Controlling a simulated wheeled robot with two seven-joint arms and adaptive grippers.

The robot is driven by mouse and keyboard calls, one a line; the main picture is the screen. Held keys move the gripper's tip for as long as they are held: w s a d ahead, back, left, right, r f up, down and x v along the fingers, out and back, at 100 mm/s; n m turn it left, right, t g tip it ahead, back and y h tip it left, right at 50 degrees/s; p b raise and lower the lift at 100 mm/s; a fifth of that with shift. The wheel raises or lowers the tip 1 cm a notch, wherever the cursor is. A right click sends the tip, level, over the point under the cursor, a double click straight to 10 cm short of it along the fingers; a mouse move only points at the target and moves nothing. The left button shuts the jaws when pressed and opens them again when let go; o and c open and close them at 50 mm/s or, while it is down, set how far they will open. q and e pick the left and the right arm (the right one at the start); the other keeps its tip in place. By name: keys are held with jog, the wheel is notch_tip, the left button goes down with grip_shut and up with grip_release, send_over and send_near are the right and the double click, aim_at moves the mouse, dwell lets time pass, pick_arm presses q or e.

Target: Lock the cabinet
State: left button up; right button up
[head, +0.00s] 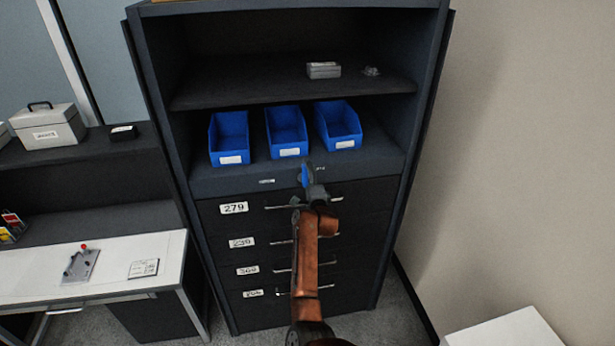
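The dark cabinet (285,186) stands in the middle of the head view, with open shelves above and a stack of labelled drawers (233,226) below. All the drawers look shut. My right gripper (309,177) is in front of the ledge above the top drawer, at the end of my copper-coloured arm. A small blue piece shows at its fingertips; I cannot tell whether it is held or part of the gripper. The fingers are too small to read as open or shut. A small mark (320,168) on the ledge lies just beside the fingertips. My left gripper is out of view.
Blue bins (230,140) stand on the lower shelf, and a small grey box (323,70) on the upper one. A white desk (120,262) is at the left, a bare wall (520,150) at the right. A white surface (505,332) juts in at bottom right.

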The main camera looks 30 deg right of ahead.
jog(key=shift+o, duration=1.2)
jog(key=shift+s+a, duration=0.1)
jog(key=shift+s, duration=0.05)
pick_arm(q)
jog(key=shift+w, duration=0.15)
pick_arm(e)
jog(key=v, duration=0.7)
